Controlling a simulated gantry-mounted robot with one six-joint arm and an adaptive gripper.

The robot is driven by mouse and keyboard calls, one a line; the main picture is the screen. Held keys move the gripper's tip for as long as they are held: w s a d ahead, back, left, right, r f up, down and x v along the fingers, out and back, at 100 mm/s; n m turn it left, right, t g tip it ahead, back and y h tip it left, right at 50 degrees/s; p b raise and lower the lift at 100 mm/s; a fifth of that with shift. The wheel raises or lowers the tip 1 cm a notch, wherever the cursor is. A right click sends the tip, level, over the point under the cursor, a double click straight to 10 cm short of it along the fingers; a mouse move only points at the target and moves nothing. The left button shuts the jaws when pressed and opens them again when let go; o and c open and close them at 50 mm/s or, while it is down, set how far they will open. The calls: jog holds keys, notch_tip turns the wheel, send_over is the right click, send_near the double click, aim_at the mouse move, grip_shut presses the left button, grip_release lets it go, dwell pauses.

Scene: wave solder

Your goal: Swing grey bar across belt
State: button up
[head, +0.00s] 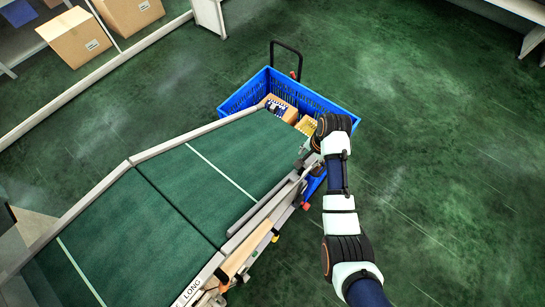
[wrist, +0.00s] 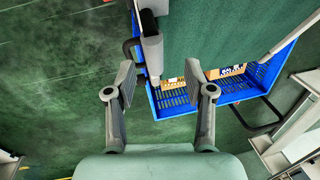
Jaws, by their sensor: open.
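The green belt (head: 200,170) runs diagonally up to a blue crate in the head view; it also shows at the top of the wrist view (wrist: 215,35). A grey bar (head: 258,205) lies along the belt's right edge, roughly parallel to it, not across it. In the wrist view a grey bar-like part (wrist: 152,52) comes down from the top, ahead of and between my fingers, nearer the left one. My gripper (wrist: 168,88) is open with nothing between its fingers. In the head view my arm's end hides most of it, above the belt's far right corner.
The blue crate (head: 239,98) stands at the belt's far end and holds small boxes (head: 305,125); its black handle (head: 287,43) rises behind. Cardboard boxes (head: 78,38) sit on a shelf at upper left. The green floor (head: 450,150) at right is clear.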

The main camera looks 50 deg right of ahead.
aim_at(308, 162)
jog(key=shift+s+d, duration=0.1)
jog(key=shift+s, duration=0.05)
jog(key=shift+s+d+f, duration=0.1)
jog(key=shift+s+f, duration=0.15)
jog(key=f, duration=0.2)
jog(key=f+b, duration=0.1)
jog(key=f, duration=0.2)
jog(key=w+f+b, duration=0.1)
jog(key=f, duration=0.1)
jog(key=shift+d+f, duration=0.1)
jog(key=shift+f, duration=0.05)
jog(key=shift+w, duration=0.1)
grip_shut()
